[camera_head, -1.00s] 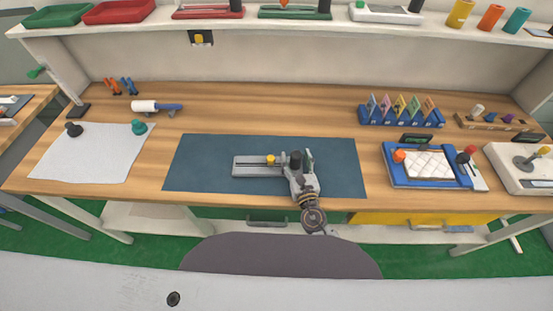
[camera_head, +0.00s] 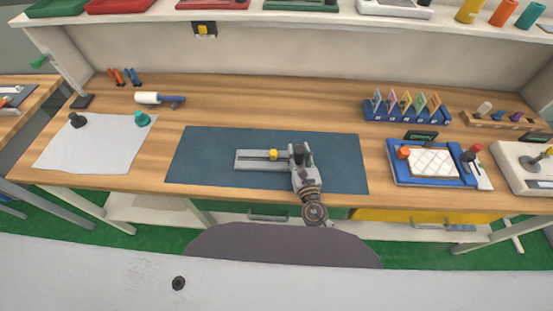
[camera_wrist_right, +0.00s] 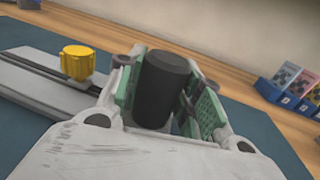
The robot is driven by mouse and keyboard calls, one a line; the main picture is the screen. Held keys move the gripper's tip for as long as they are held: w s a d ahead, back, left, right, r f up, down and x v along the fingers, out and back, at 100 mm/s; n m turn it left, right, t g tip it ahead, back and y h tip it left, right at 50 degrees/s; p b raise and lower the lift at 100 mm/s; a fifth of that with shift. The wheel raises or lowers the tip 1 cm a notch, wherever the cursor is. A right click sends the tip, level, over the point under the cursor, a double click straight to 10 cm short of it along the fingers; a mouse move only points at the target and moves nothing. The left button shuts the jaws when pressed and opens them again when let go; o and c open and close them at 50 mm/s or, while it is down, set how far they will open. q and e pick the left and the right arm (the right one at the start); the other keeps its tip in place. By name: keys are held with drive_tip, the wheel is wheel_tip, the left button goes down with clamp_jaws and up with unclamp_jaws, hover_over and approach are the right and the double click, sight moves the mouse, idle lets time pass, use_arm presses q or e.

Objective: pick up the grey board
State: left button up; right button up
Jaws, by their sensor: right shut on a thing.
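The grey board (camera_head: 250,160) lies flat on the dark blue mat (camera_head: 210,165), with a dark slot along it. It has a yellow knob (camera_head: 273,155) near its middle and a black upright cylinder handle at its right end. My right gripper (camera_head: 302,160) reaches in from the front and is shut on the black handle (camera_wrist_right: 162,88). In the right wrist view the green finger pads stand on both sides of the handle, and the yellow knob (camera_wrist_right: 77,62) is to the left. The board's right end is partly hidden by the gripper. My left gripper is not in view.
A white sheet (camera_head: 95,148) lies at the left. A blue tray with a white quilted pad (camera_head: 432,162) and a blue rack of coloured cards (camera_head: 405,110) stand at the right. A shelf (camera_head: 330,19) runs above the back. Bare wood surrounds the mat.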

clamp_jaws()
drive_tip(key=shift+r, duration=0.15)
wheel_tip(320, 180, up, 7)
drive_tip(key=p, duration=0.3)
drive_tip(key=shift+r+p, duration=0.15)
drive_tip(key=shift+p, duration=0.25)
drive_tip(key=shift+r+p, duration=0.85)
drive_tip(key=shift+r, duration=0.4)
drive_tip(key=shift+f+b, duration=3.95)
drive_tip(key=shift+f, duration=0.25)
drive_tip(key=shift+f, duration=0.2)
